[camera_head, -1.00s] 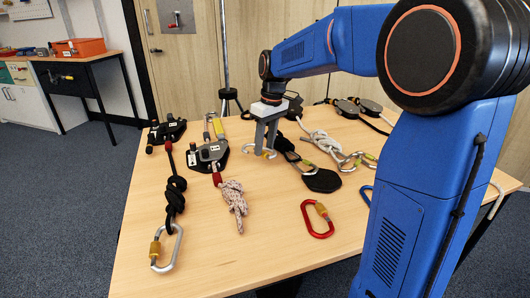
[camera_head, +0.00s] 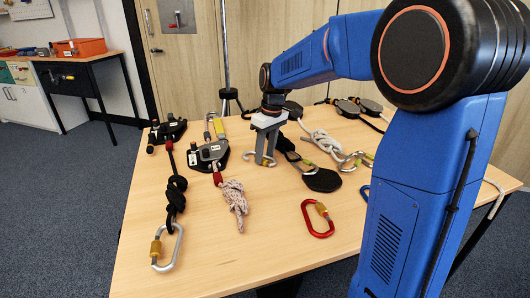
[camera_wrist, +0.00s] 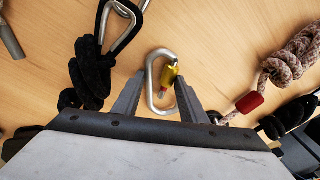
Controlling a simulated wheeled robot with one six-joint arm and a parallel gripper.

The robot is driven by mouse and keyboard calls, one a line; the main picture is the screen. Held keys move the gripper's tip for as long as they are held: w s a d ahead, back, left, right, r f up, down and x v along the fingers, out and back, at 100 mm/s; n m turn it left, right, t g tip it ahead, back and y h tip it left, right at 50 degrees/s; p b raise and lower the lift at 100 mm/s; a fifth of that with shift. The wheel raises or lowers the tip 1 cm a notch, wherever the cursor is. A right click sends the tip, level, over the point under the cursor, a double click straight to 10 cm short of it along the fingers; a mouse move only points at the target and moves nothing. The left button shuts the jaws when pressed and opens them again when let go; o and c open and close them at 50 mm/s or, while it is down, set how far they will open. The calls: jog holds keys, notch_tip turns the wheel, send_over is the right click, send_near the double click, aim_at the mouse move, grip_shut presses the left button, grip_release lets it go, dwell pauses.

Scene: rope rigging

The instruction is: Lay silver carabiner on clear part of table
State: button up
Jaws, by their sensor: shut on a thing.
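The silver carabiner (camera_wrist: 152,72) with a yellow sleeve and a small red mark is between the fingers of my gripper (camera_wrist: 160,98) in the wrist view. The fingers are shut on its two long sides. In the head view the carabiner (camera_head: 250,156) is partly hidden by my gripper (camera_head: 264,161). It is at or just above the table (camera_head: 262,218); I cannot tell whether it touches. Bare wood shows around it in the wrist view.
A black device (camera_head: 208,153) with a beige rope (camera_head: 233,199) lies left of my gripper. A black rope and pad (camera_head: 322,181) lie close on the right. A red carabiner (camera_head: 318,219) is nearer the front. The front middle of the table is clear.

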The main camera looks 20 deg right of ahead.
aim_at(270, 159)
jog(key=o, duration=0.8)
jog(key=shift+s+f, duration=0.2)
jog(key=shift+f, duration=0.25)
jog(key=shift+w+r, duration=0.1)
jog(key=shift+r, duration=0.4)
notch_tip(270, 159, up, 12)
jog(key=d, duration=0.1)
jog(key=shift+d+r, duration=0.25)
